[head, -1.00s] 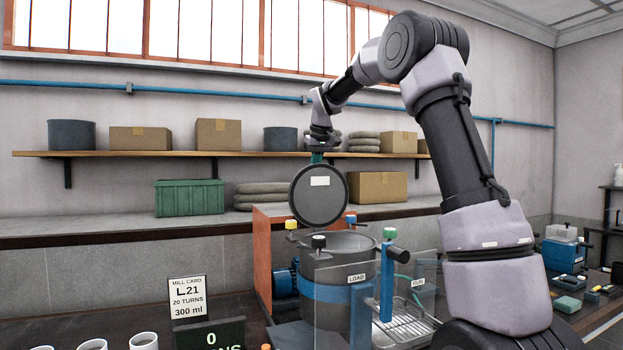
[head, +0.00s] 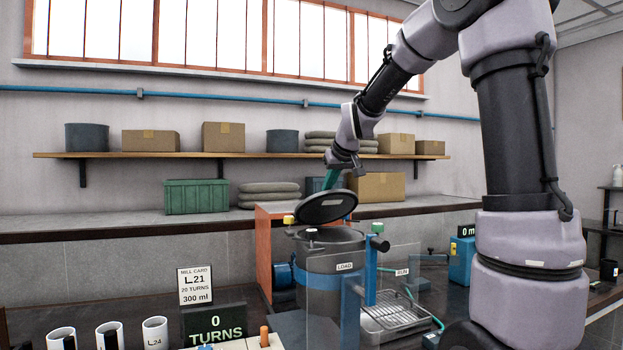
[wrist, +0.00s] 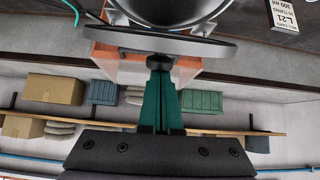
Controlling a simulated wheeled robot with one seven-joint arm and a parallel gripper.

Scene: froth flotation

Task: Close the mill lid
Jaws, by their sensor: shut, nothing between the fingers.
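The mill is a dark grey drum (head: 333,262) with a blue band and a LOAD label. Its round dark lid (head: 326,208) is tilted over the drum, partly lowered, with a gap between it and the rim. In the wrist view the lid (wrist: 170,43) shows nearly edge-on, with the drum mouth (wrist: 170,8) beyond it. My gripper (head: 333,184) is at the back of the lid, its green fingers shut and empty. In the wrist view the fingertips (wrist: 159,72) are close together at a dark knob by the lid's edge; whether they touch it I cannot tell.
A clear guard panel (head: 390,290) stands in front of the mill. An orange panel (head: 268,240) stands behind it. A wire rack (head: 395,318) is at its right. A turns display (head: 214,325), a mill card (head: 196,287) and white cups (head: 108,335) are at the front left.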

